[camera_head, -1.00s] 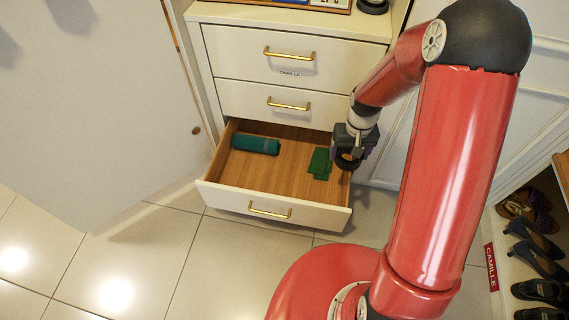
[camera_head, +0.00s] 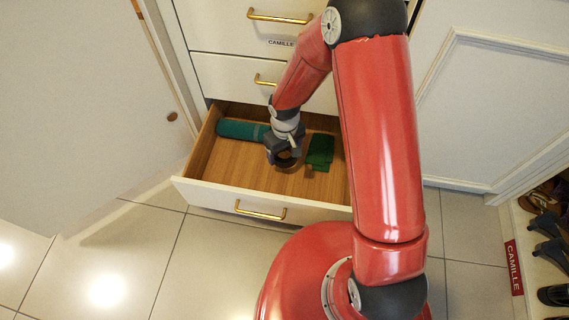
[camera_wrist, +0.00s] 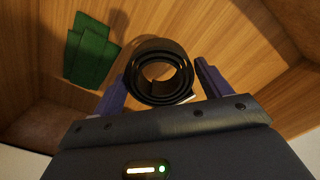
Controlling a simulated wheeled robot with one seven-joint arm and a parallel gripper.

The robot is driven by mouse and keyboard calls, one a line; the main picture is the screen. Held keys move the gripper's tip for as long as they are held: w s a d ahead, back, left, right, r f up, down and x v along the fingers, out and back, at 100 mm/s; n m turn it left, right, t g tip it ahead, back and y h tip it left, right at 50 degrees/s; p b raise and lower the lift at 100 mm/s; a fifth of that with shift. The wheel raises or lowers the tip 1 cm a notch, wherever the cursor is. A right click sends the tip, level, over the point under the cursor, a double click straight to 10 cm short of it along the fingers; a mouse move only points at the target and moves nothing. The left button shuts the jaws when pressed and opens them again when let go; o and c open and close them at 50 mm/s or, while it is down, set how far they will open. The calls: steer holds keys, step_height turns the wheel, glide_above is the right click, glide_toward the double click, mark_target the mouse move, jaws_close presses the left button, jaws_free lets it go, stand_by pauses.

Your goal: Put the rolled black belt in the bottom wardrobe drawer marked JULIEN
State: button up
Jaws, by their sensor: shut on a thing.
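The rolled black belt (camera_wrist: 160,72) is a coil held between the two fingers of my gripper (camera_wrist: 160,90), which is shut on it. In the head view my gripper (camera_head: 284,152) is over the open bottom drawer (camera_head: 235,183), between the two cloth items in it. The belt (camera_head: 287,162) shows as a dark ring under the gripper there. The wrist view shows wooden drawer floor beyond the belt; I cannot tell the exact height of the belt above it. No name label is readable on the open drawer's front.
A teal rolled cloth (camera_head: 240,131) lies at the drawer's back left, and green folded cloth (camera_head: 320,151) lies right of the gripper. Bare drawer floor shows at front left. An open door (camera_head: 80,100) stands left.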

steer(key=shift+f+b, duration=0.6)
steer(key=shift+f, duration=3)
steer(key=shift+f, duration=0.15)
steer(key=o, duration=1.1)
steer(key=shift+c, duration=0.2)
